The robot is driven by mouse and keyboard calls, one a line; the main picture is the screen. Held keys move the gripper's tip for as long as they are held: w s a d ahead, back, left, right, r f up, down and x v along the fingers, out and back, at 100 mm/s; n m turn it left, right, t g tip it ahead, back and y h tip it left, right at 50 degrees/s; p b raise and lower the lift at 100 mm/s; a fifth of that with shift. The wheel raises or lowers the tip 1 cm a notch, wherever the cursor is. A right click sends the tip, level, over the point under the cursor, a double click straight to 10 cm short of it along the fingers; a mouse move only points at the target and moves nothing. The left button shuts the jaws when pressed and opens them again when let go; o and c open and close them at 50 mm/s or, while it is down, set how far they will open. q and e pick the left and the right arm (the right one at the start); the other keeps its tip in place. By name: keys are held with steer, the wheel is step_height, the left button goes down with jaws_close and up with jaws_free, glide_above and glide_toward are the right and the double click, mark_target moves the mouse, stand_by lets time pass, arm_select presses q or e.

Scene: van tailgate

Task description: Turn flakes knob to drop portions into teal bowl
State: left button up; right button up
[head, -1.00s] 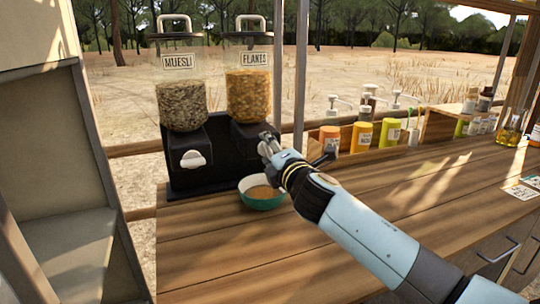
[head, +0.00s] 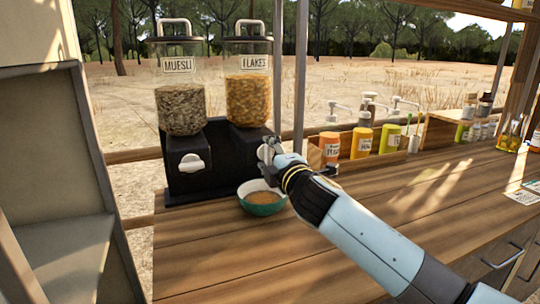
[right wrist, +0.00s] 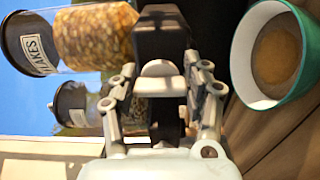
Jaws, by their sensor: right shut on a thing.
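The flakes dispenser (head: 247,95) stands at the back of the counter, its clear jar partly filled with orange flakes; it also shows in the right wrist view (right wrist: 95,38). My right gripper (head: 268,150) is at its front and shut on the flakes knob, a pale rounded knob (right wrist: 160,69) between the fingers in the right wrist view. In the head view the gripper hides much of the knob. The teal bowl (head: 262,209) stands on the counter below the knob, with brown-orange contents inside; it also shows in the right wrist view (right wrist: 240,60). My left gripper is not in view.
The muesli dispenser (head: 181,105) with its white knob (head: 192,163) stands left of the flakes one. Orange and yellow jars (head: 361,142) and pump bottles stand behind right. The wooden counter (head: 220,260) is clear in front of the bowl. A metal post rises behind the gripper.

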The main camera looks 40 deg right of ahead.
steer(key=shift+f, duration=0.1)
steer(key=o, duration=1.2)
steer(key=shift+s, duration=0.15)
steer(key=v, duration=1.1)
steer(key=shift+s+a, duration=0.2)
steer(key=shift+s, duration=0.2)
